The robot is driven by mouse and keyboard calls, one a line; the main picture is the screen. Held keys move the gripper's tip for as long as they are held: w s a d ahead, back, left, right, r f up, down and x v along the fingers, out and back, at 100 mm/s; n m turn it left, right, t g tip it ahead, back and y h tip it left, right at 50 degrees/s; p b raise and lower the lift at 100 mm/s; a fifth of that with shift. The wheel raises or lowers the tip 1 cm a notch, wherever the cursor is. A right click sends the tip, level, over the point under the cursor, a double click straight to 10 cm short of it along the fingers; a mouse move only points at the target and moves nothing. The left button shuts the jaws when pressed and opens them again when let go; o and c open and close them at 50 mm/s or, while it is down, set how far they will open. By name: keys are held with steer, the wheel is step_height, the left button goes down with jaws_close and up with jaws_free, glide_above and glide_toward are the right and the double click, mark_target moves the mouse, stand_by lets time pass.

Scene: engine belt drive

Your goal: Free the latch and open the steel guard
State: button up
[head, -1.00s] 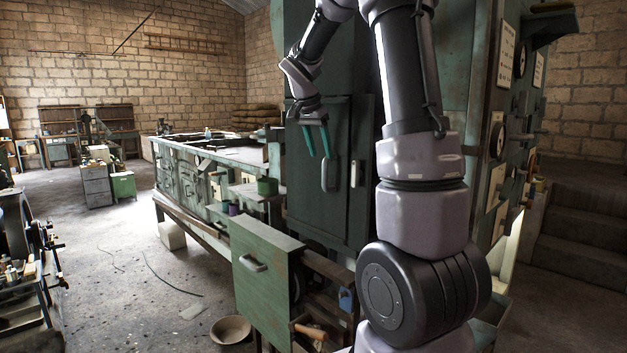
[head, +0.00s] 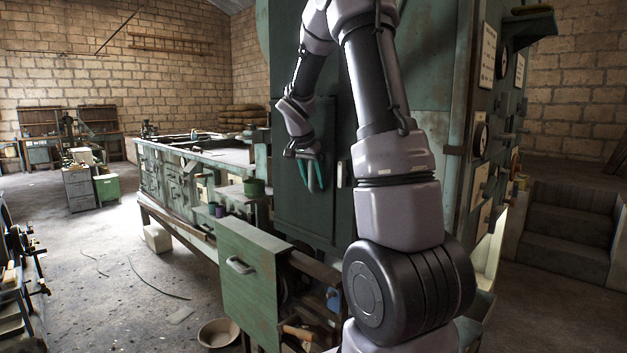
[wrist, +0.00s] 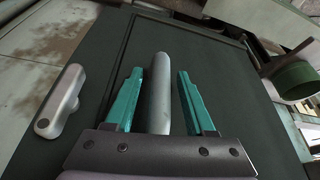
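The steel guard (head: 296,215) looks like the dark green door panel on the machine, standing shut. It fills much of the wrist view (wrist: 225,75). A long grey bar handle (wrist: 158,85) stands on it. My gripper (head: 314,174) is at this bar, with its teal fingers spread. In the wrist view my gripper (wrist: 160,85) has one finger on each side of the bar, with a gap visible at each. A shorter rounded metal piece (wrist: 61,100), perhaps the latch, sits beside the panel edge. It shows right of the fingers in the head view (head: 341,174).
A green drawer front (head: 250,280) juts out below left of the guard. A bowl (head: 218,333) lies on the floor. Open floor is at the left; steps (head: 565,230) are at the right.

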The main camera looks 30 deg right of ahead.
jaws_close()
stand_by(1.3)
